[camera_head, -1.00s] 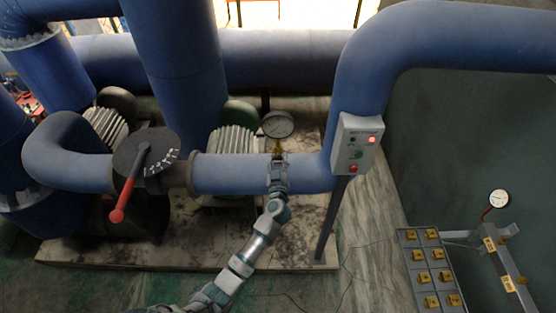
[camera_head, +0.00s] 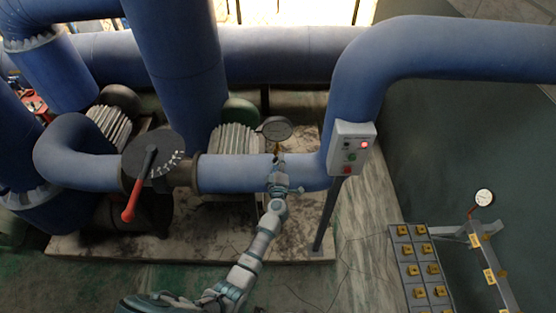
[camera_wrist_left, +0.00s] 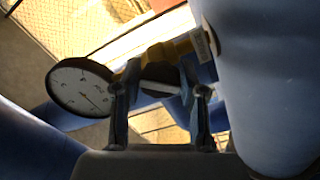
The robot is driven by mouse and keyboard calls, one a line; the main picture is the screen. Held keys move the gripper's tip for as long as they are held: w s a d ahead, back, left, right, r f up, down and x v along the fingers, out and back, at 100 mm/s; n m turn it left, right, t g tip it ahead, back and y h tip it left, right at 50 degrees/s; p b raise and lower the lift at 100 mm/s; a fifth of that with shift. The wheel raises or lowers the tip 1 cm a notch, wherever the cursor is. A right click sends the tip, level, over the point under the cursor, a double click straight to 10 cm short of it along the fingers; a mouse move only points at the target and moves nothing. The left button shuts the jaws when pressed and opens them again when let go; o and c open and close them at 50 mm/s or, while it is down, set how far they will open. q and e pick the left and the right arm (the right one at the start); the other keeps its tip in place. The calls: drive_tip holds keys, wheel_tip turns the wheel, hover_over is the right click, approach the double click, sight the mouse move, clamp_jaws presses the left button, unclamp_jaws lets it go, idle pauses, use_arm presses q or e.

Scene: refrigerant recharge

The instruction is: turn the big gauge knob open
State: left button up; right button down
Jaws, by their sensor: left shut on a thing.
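The big gauge (camera_head: 277,129) stands above the horizontal blue pipe in the head view, its round face turned dark and edge-lit. In the left wrist view the gauge (camera_wrist_left: 82,88) shows a white dial at the left. My left gripper (camera_head: 277,163) is at the yellow fitting below the gauge. In the left wrist view the left gripper (camera_wrist_left: 160,97) has its two fingers on either side of a dark knob (camera_wrist_left: 160,80) on the yellow fitting (camera_wrist_left: 178,47) and is shut on it. My right gripper does not show.
A blue pipe (camera_head: 235,174) runs just behind my left gripper. A control box (camera_head: 350,149) with a lit red lamp stands right of it on a post. A red-handled valve (camera_head: 152,155) is at the left. A rack of yellow blocks (camera_head: 407,252) and a small gauge (camera_head: 484,197) are at the lower right.

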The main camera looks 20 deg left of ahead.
use_arm(q)
drive_tip(key=n, duration=0.4)
drive_tip(key=shift+f+n, duration=0.2)
drive_tip(key=shift+n, duration=0.1)
drive_tip(key=shift+s+f+n, duration=0.1)
drive_tip(key=shift+n, duration=1.5)
drive_tip(key=shift+f, duration=0.1)
drive_tip(key=o, duration=0.9)
drive_tip(key=shift+o, duration=1.3)
drive_tip(key=shift+r, duration=0.2)
